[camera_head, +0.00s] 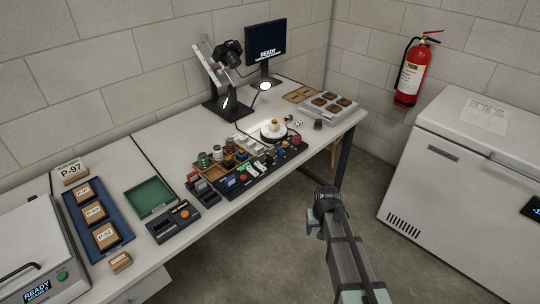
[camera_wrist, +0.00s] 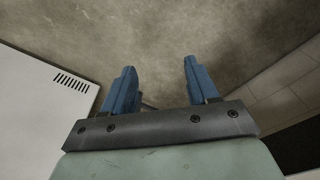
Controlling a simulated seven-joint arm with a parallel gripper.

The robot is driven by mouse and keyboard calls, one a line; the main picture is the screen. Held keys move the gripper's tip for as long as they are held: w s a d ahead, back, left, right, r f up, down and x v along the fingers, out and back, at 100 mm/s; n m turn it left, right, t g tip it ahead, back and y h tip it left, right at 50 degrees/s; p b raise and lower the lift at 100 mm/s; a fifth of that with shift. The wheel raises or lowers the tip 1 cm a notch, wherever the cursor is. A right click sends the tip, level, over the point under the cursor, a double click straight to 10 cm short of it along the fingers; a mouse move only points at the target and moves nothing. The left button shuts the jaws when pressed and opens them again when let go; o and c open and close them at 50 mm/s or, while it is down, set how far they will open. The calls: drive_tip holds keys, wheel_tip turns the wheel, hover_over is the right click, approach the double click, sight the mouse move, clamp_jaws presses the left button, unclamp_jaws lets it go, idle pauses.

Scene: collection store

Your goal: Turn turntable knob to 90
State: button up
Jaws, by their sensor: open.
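The turntable (camera_head: 273,131) is a white round disc on the long table, with a small yellowish object (camera_head: 274,124) on it. A small dark round knob (camera_head: 318,124) sits right of it, near the front edge; I cannot tell whether it is the turntable knob, and its marks are too small to read. My gripper (camera_head: 325,204) is in front of the table over the floor, apart from both. In the wrist view my gripper (camera_wrist: 160,75) has its two blue fingers spread, with nothing between them.
A camera stand (camera_head: 225,98) and a monitor (camera_head: 266,47) stand behind. A grey tray (camera_head: 327,103) is at the far right. A white chest (camera_head: 463,180) stands right, with open floor between.

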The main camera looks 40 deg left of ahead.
drive_tip(key=w+a+r+n+y, duration=0.1)
drive_tip(key=a+r+n, duration=0.1)
drive_tip(key=a+r, duration=1.2)
wheel_tip(320, 180, up, 15)
drive_tip(key=n+h, duration=0.2)
drive_tip(key=n, duration=0.5)
hover_over(270, 157)
drive_tip(key=shift+g, duration=0.3)
drive_tip(key=f, duration=1.3)
drive_tip(key=shift+w+a+f, duration=0.25)
drive_tip(key=shift+a+f, duration=0.1)
drive_tip(key=c, duration=1)
drive_tip(key=shift+c, duration=0.2)
